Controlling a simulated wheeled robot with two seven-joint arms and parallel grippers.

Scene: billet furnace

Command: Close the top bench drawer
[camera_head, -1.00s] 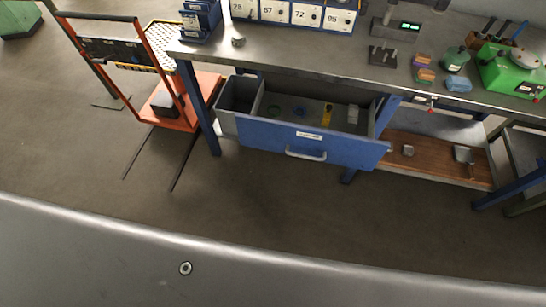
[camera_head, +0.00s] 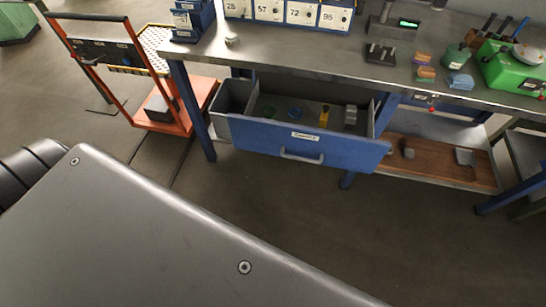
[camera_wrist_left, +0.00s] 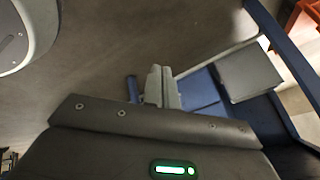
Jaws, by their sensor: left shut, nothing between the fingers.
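The top bench drawer (camera_head: 345,150) is pulled out from under the bench. It has a blue front with a label and a grey bar handle (camera_head: 301,157). Neither gripper shows in the head view.
The steel bench top (camera_head: 300,58) carries label-fronted bins, a scale and a green machine (camera_head: 510,65). An orange trolley (camera_head: 175,110) stands left of the drawer. A wooden lower shelf (camera_head: 435,165) is at right. Floor in front of the drawer is clear.

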